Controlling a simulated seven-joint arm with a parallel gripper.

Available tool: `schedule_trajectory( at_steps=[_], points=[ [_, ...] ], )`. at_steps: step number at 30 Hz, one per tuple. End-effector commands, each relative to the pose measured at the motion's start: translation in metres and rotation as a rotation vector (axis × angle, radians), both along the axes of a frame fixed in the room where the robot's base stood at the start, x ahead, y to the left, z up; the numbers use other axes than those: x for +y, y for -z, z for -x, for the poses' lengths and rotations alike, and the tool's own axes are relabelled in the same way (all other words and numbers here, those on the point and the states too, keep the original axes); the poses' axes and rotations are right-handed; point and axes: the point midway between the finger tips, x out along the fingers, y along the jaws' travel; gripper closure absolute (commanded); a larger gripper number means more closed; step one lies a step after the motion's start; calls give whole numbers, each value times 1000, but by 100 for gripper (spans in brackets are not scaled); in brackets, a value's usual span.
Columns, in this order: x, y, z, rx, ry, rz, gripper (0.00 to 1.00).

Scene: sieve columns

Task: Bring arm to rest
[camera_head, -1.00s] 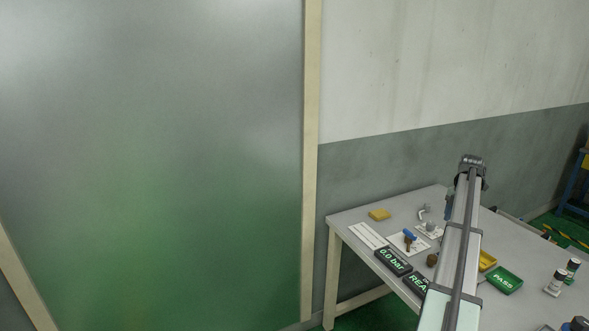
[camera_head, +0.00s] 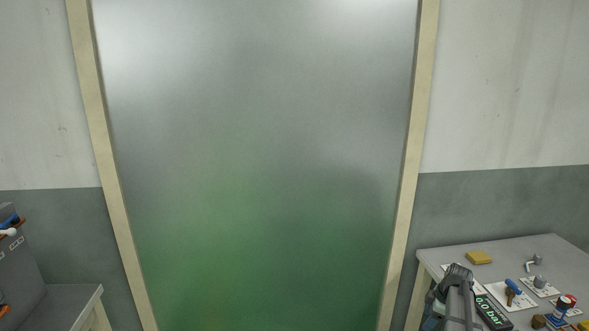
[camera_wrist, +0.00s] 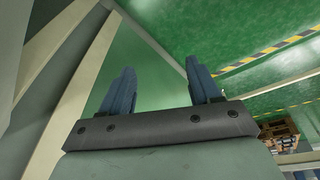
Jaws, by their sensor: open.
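My gripper (camera_wrist: 160,85) shows in the wrist view with its two blue-grey fingers spread wide and nothing between them. Green floor and a pale frame lie beyond the fingers. In the head view, part of my arm (camera_head: 456,295) shows at the lower right, in front of the left end of the right table. The fingertips cannot be made out there.
A frosted glass panel (camera_head: 255,170) in a cream frame fills the middle. The right table (camera_head: 450,255) bears a yellow block (camera_head: 479,258), a blue-handled valve (camera_head: 513,288) and a "0.0 bar" display (camera_head: 492,312). Another bench (camera_head: 68,305) stands at left.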

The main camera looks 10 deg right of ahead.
Motion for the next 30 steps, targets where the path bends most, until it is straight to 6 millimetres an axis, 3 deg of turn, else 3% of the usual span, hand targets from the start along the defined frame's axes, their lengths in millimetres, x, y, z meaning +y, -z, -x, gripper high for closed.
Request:
schedule_trajectory(
  at_steps=[1,3,8,15,23,30],
  points=[
    [22,20,7,32,24,-16,38],
    [45,44,15,74,67,-31,38],
    [98,94,38,171,169,-55,38],
    [171,160,85,318,321,-57,38],
    [242,218,152,469,483,-19,38],
    [295,257,224,593,631,53,38]
  ],
)
